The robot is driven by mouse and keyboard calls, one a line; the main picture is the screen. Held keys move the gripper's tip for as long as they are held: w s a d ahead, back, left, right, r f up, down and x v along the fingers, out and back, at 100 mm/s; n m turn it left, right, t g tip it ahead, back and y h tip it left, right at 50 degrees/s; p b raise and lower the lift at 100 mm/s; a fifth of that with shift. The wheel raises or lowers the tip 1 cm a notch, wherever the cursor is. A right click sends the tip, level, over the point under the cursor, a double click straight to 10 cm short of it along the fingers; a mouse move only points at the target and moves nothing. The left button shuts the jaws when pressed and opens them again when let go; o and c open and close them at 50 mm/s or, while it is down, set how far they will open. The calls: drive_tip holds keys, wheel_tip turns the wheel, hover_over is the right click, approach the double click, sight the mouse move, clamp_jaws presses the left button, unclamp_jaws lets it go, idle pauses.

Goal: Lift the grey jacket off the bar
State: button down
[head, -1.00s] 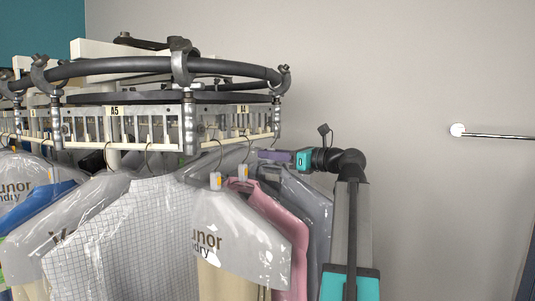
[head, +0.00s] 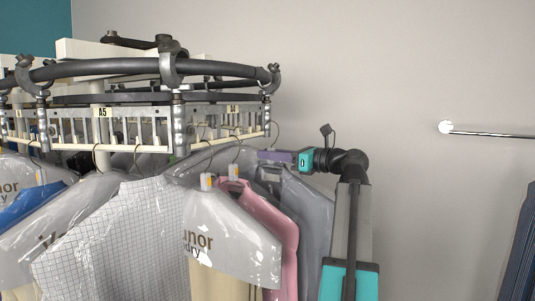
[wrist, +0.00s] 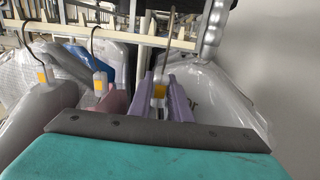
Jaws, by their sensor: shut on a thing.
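The grey jacket (head: 312,210) hangs in a clear cover at the right end of the row, partly behind the pink garment and beside my arm. My gripper (head: 270,156), with purple fingers, is at its hanger, just below the rail's lower bar (head: 215,142). In the wrist view the fingers (wrist: 165,102) are shut around the hanger neck, with a white and orange tag (wrist: 159,90) between them. The hook (wrist: 169,45) rises past the cream bar (wrist: 110,35); I cannot tell whether it still touches it. My gripper hides most of the jacket in the wrist view.
A pink garment (head: 284,225) and a checked shirt (head: 115,235) hang close on the left, in covers. The round rail (head: 120,68) stands above them. A chrome bar (head: 490,134) is on the right, with dark clothing (head: 520,250) below. The space between is clear.

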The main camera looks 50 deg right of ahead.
drive_tip(key=shift+s+d+r, duration=0.15)
drive_tip(key=shift+s, duration=0.4)
drive_tip(key=shift+s, duration=0.1)
drive_tip(key=shift+p+v, duration=1.85)
drive_tip(key=shift+v, duration=2.2)
drive_tip(key=v, duration=3.3)
drive_tip(key=shift+s, duration=0.4)
